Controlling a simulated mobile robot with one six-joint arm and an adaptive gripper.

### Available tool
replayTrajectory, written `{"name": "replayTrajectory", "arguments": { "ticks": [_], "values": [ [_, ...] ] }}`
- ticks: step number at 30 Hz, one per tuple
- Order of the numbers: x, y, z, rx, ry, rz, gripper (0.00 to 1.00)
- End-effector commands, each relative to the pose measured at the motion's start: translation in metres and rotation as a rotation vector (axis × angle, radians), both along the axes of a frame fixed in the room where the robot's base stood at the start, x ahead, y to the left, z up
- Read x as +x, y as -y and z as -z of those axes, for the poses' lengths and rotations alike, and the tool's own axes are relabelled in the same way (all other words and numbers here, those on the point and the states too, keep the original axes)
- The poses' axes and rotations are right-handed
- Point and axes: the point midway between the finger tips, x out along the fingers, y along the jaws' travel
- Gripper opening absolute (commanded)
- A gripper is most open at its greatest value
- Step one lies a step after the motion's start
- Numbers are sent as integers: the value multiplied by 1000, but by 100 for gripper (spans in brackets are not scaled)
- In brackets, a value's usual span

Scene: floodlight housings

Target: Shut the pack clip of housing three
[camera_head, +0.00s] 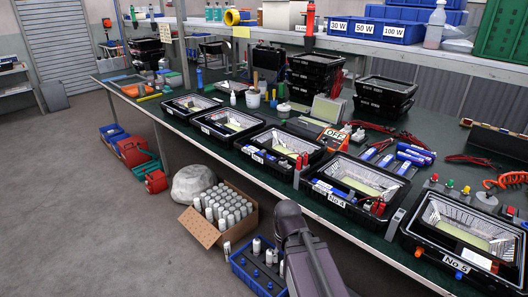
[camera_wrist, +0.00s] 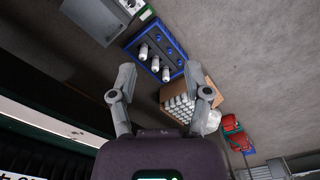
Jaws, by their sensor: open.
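Housing three (camera_head: 280,145) is the third black tray-like floodlight housing from the left on the green bench, in the head view. It is open at the top, with a pale panel inside and a white label (camera_head: 257,158) on its front rim. Its pack clip is too small to make out. My gripper (camera_wrist: 158,72) is open and empty in the wrist view, its two grey fingers spread above the floor. My arm (camera_head: 305,250) shows at the bottom of the head view, in front of the bench; the fingers are not visible there. Housing three is not clearly seen in the wrist view.
Housing No.4 (camera_head: 355,187) and housing No.5 (camera_head: 465,240) stand to the right, two more housings to the left. Red and grey upright items stand between housings. A cardboard box (camera_head: 205,235) of cylinders and a blue crate (camera_head: 240,272) sit on the floor. A shelf overhangs the bench's back.

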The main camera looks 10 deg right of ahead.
Motion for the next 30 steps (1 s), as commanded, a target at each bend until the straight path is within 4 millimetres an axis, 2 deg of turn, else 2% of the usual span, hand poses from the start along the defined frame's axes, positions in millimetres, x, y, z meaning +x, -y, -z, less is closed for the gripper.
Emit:
{"name": "replayTrajectory", "arguments": {
  "ticks": [10,16,20,23,30],
  "values": [
    [3,0,1,-8,2,6,63],
    [24,8,5,-82,20,67,63],
    [52,14,9,-185,57,147,63],
    [80,20,10,-288,110,227,63],
    [161,22,0,-538,332,432,63]
  ]
}}
